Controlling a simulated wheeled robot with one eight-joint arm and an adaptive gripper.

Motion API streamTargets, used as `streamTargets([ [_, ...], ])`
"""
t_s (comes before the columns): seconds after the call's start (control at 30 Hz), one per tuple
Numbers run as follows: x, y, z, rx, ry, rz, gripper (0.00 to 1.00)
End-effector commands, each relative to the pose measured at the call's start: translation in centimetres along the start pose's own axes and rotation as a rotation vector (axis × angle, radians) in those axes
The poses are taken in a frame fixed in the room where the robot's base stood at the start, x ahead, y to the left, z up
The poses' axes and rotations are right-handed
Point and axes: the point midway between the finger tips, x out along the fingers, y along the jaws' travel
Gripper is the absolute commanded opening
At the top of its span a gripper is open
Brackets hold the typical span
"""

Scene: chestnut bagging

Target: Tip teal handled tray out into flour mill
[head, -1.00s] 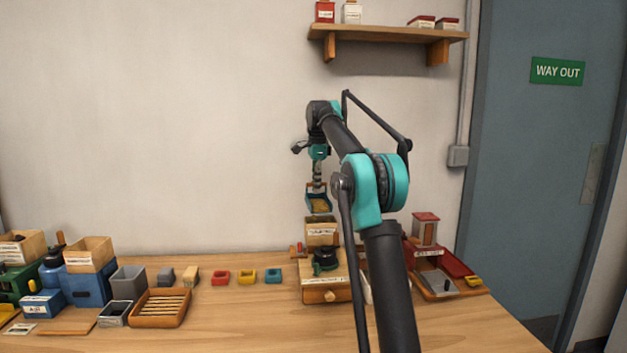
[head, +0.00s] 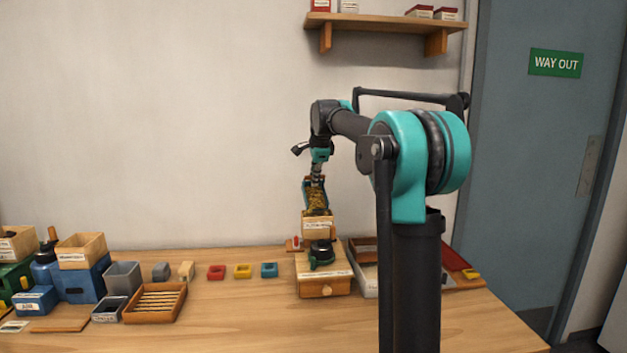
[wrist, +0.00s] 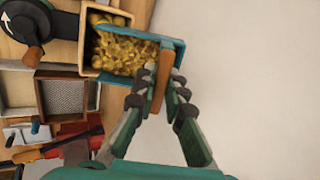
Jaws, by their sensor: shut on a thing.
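The teal handled tray (head: 306,192) is tipped steeply, with its low end at the hopper of the flour mill (head: 323,276). Golden-brown pieces lie in the tray and show at its low end. In the wrist view the teal tray (wrist: 171,43) meets the light wooden hopper (wrist: 82,38), and pieces are in both. My gripper (head: 317,172) is above the tray. In the wrist view my gripper (wrist: 157,88) is shut on the tray's brown handle. I cannot tell how deep the hopper is filled.
The mill's dark crank (wrist: 34,28) is beside the hopper. Small red, yellow and blue trays (head: 243,271) stand left of the mill. A slatted wooden tray (head: 155,302) and several bins are farther left. A wall shelf (head: 385,24) hangs above.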

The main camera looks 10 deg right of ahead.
Motion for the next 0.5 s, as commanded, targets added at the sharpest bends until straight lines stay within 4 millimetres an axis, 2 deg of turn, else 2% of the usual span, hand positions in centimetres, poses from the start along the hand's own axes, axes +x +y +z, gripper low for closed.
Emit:
streamTargets([
  [0.5,-2.3,2.6,0.0,0.001,0.000,-0.306,0.00],
])
